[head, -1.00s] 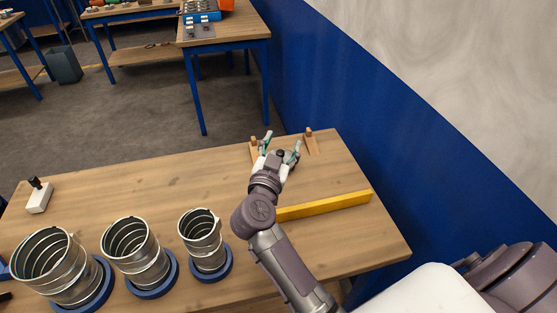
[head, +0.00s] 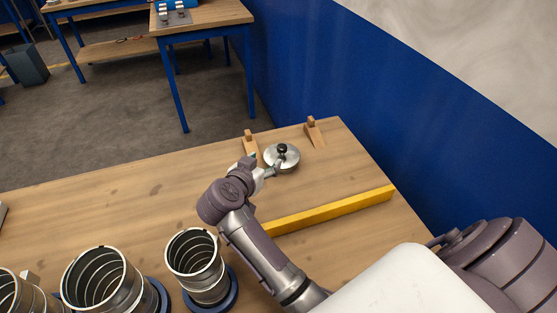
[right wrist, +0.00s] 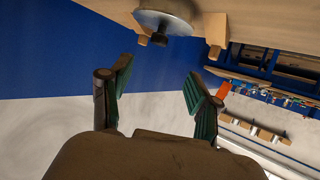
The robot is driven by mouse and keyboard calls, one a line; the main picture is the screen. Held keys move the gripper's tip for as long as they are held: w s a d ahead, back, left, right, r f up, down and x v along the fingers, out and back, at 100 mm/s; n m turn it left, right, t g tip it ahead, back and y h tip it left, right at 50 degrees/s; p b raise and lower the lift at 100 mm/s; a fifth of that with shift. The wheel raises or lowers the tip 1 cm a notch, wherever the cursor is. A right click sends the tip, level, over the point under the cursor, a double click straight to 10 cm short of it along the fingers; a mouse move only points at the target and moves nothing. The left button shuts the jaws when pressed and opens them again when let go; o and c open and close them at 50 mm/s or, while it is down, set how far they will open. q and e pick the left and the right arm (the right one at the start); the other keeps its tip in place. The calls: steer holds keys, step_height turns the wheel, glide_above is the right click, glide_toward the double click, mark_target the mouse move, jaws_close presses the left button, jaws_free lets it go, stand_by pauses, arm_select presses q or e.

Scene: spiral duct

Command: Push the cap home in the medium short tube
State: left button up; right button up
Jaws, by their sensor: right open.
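A silver disc-shaped cap (head: 282,163) with a black knob lies at the far right of the table, by two wooden wedges. It also shows upside down at the top of the right wrist view (right wrist: 168,20). My right gripper (head: 267,170) is just left of the cap, partly hidden by its own wrist. In the right wrist view its fingers (right wrist: 156,88) are apart with nothing between them. Three open spiral tubes of different sizes stand front left: a small one (head: 194,258), a middle one (head: 118,285) and a larger one (head: 22,298) cut by the picture edge. My left gripper is out of view.
A yellow bar (head: 330,210) lies across the table right of my arm. Two wooden wedges (head: 250,146) (head: 315,134) stand at the far edge. A blue wall panel borders the right side. The table's middle left is clear.

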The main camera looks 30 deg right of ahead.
mark_target(280, 148)
steer(key=p+x, duration=0.1)
steer(key=x, duration=0.7)
steer(key=shift+d+r, duration=0.1)
steer(key=shift+d, duration=0.05)
steer(key=p+x, duration=0.1)
steer(key=x, duration=0.3)
steer(key=shift+d+f, duration=0.25)
steer(key=shift+d, duration=0.05)
steer(key=shift+w+d+f, duration=0.2)
steer(key=shift+w+d, duration=0.1)
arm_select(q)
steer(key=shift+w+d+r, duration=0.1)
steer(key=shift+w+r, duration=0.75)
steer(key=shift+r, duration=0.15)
arm_select(e)
steer(key=shift+a, duration=0.1)
steer(key=c, duration=0.3)
jaws_close()
